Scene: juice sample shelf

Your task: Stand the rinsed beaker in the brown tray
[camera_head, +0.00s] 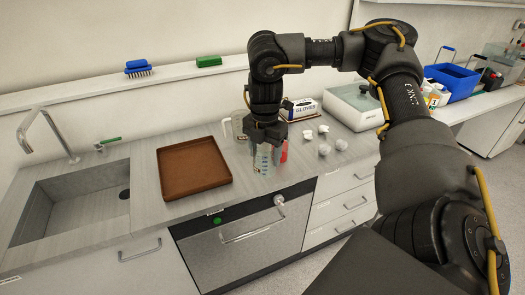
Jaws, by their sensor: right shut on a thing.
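My right gripper (266,147) points down at the counter, shut on a clear beaker (264,163) with graduation marks. The beaker looks upright, at or just above the counter near its front edge; I cannot tell if it touches. The brown tray (194,167) lies flat on the counter to the left of the gripper, and it is empty. My left gripper is not in view.
A red object (284,152) is right beside the beaker, partly hidden. A clear jug (238,125) stands behind the gripper. Several small pale items (324,149) lie to the right, before a glove box (300,109). The sink (75,195) is left of the tray.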

